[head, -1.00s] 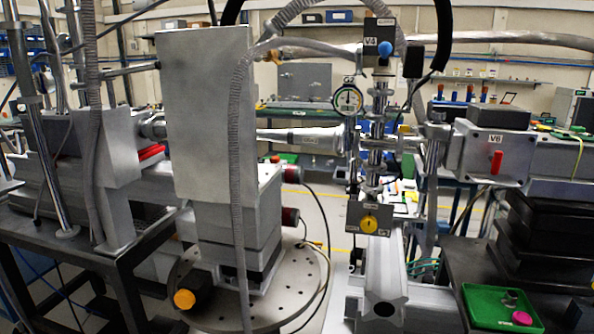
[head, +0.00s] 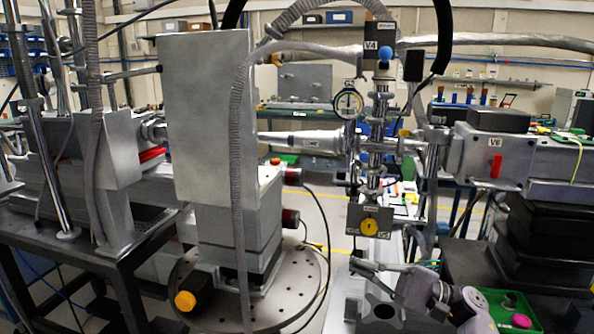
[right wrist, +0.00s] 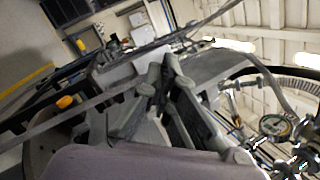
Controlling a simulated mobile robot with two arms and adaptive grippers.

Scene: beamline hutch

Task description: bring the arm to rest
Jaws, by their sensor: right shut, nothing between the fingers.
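My right gripper (head: 364,269) has its fingers pointing left at the lower right of the head view. It is in front of the grey rail, below the yellow knob (head: 369,227) on its square plate. The fingers are shut and empty. In the right wrist view the two dark fingers (right wrist: 162,72) come close together at the tips, with nothing seen between them. My right wrist covers part of the green tray. My left gripper is not in view.
The green tray (head: 484,298) with a pink knob (head: 514,302) is beside my right wrist. Valve V6 with a red handle (head: 496,165), the dial gauge (head: 348,103) and the vertical pipework stand above. A round perforated plate (head: 312,283) lies left. Hoses hang nearby.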

